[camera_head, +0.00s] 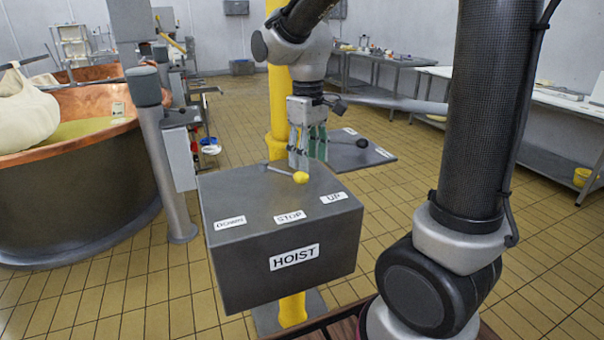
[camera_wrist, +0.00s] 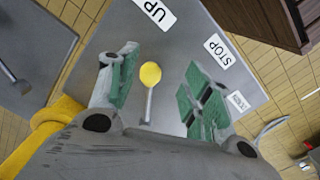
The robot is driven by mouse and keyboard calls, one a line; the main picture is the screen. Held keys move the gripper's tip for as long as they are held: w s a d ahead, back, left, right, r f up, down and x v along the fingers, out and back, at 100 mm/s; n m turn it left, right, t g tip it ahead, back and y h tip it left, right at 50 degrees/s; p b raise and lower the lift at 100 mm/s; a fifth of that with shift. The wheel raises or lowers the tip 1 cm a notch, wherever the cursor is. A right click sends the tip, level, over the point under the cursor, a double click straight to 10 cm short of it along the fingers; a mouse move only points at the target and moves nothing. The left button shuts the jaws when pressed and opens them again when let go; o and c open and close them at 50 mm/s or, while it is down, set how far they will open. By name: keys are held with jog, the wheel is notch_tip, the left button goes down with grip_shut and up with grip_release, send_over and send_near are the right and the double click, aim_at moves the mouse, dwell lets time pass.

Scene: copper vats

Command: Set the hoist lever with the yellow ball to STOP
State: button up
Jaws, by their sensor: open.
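The grey HOIST box (camera_head: 225,257) carries DOWN (camera_head: 230,222), STOP (camera_head: 290,217) and UP (camera_head: 334,198) labels along its front edge. Its lever has a thin grey rod and a yellow ball (camera_head: 300,177). In the wrist view the yellow ball (camera_wrist: 150,74) points toward the UP label (camera_wrist: 153,12); the STOP label (camera_wrist: 218,50) is to its right. My gripper (camera_head: 307,160) points down over the box, open and empty. In the wrist view its green-padded fingers (camera_wrist: 162,80) lie either side of the lever. I cannot tell whether they touch it.
A second grey panel (camera_head: 347,160) with a black-ball lever (camera_head: 361,143) stands behind to the right. A yellow post (camera_head: 279,90) rises behind the box. A copper vat (camera_head: 70,195) and a grey post (camera_head: 165,170) stand left.

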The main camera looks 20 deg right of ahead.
aim_at(302, 173)
jog(key=w, duration=0.2)
jog(key=r+n, duration=0.1)
jog(key=shift+w+a+r, duration=0.1)
jog(key=shift+w+a, duration=0.25)
jog(key=shift+w, duration=0.05)
jog(key=shift+s+n, duration=0.1)
jog(key=shift+n, duration=0.2)
notch_tip(302, 173, down, 8)
jog(key=shift+d+r, duration=0.15)
jog(key=shift+r, duration=0.05)
grip_shut()
